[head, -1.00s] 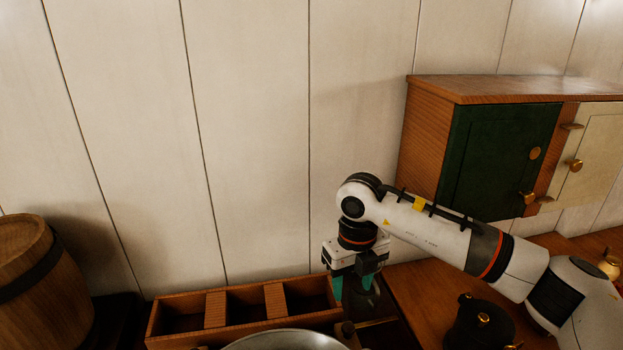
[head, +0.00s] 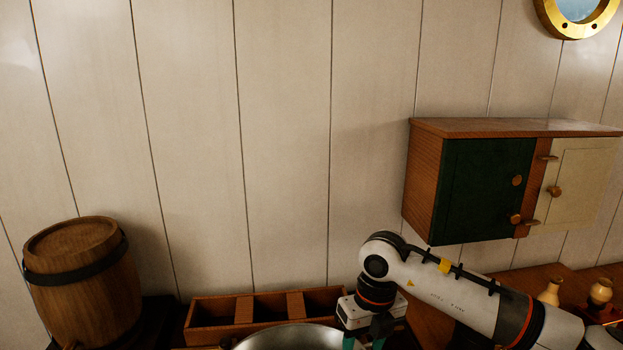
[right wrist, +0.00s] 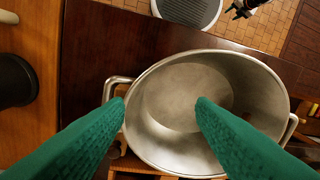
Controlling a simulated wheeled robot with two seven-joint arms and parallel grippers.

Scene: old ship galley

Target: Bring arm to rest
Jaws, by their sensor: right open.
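My right arm comes in from the right in the head view. Its gripper (head: 368,341) points down near the right end of the wooden tray, partly cut off by the lower edge. In the right wrist view its two green fingers (right wrist: 160,108) are wide apart with nothing between them. They are over a metal pot (right wrist: 185,95), with the left finger near the pot's left handle; I cannot tell whether they touch it. The pot's rim also shows at the bottom of the head view (head: 290,340).
A wooden tray (head: 221,324) with compartments lies against the wall. A barrel (head: 85,285) stands at left. A wall cabinet (head: 483,190) with green and cream doors hangs above my right arm. Small pale jars (head: 549,292) stand at far right. The wall space at the middle is clear.

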